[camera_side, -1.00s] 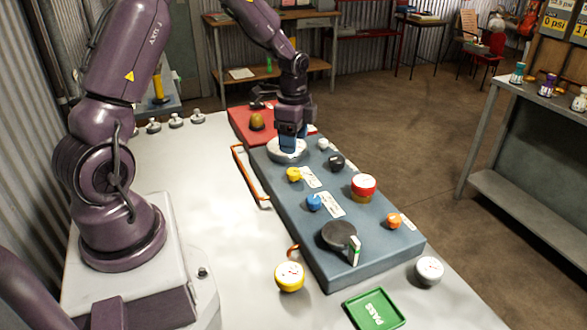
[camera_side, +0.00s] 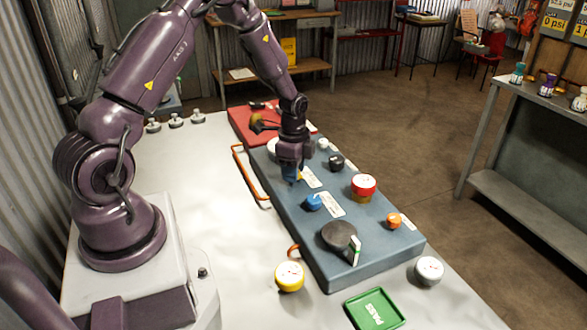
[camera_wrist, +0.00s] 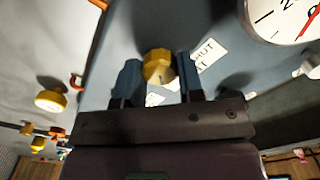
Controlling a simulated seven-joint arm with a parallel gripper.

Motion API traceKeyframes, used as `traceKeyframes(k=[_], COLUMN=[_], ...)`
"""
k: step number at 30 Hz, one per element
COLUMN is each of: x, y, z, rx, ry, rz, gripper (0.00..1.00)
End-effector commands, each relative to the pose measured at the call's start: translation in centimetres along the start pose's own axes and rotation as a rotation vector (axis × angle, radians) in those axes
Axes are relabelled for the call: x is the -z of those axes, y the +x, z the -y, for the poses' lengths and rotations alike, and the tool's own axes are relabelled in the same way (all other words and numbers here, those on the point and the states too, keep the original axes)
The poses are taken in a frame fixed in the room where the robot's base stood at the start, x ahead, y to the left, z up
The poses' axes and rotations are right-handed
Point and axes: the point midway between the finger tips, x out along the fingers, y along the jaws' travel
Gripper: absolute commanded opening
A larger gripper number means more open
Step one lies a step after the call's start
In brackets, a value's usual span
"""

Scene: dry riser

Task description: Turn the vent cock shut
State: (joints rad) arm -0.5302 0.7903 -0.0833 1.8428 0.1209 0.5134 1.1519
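A yellow knob (camera_wrist: 158,67) stands on the blue-grey panel (camera_side: 379,258). In the wrist view it sits between the fingertips of my gripper (camera_wrist: 159,76), with a narrow gap at the right finger. A white label beside it is partly hidden; the letters "HUT" show. In the side view my gripper (camera_side: 290,176) is low over the panel and hides most of this knob. My gripper is open, and I cannot tell whether a finger touches the knob. Which fitting is the vent cock cannot be read for certain.
A large white dial (camera_wrist: 285,18) is close by. An orange rail (camera_side: 246,178) runs along the panel's left side.

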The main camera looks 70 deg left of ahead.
Motion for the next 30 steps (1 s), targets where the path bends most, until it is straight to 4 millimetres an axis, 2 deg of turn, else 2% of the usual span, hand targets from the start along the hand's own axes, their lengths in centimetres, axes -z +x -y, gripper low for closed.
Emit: traceKeyframes(k=[1, 2, 3, 14, 20, 30], x=[0.00, 0.00, 0.00, -0.02, -0.04, -0.04], y=[-0.02, -0.02, -0.02, -0.05, -0.06, -0.08], z=[0.01, 0.00, 0.01, 0.01, 0.01, 0.00], rx=[0.000, 0.000, 0.000, 0.000, 0.000, 0.000], ry=[0.000, 0.000, 0.000, -0.058, -0.185, -0.499], rz=[0.000, 0.000, 0.000, 0.001, 0.001, 0.001], gripper=[0.20, 0.13, 0.12, 0.12, 0.12, 0.12])
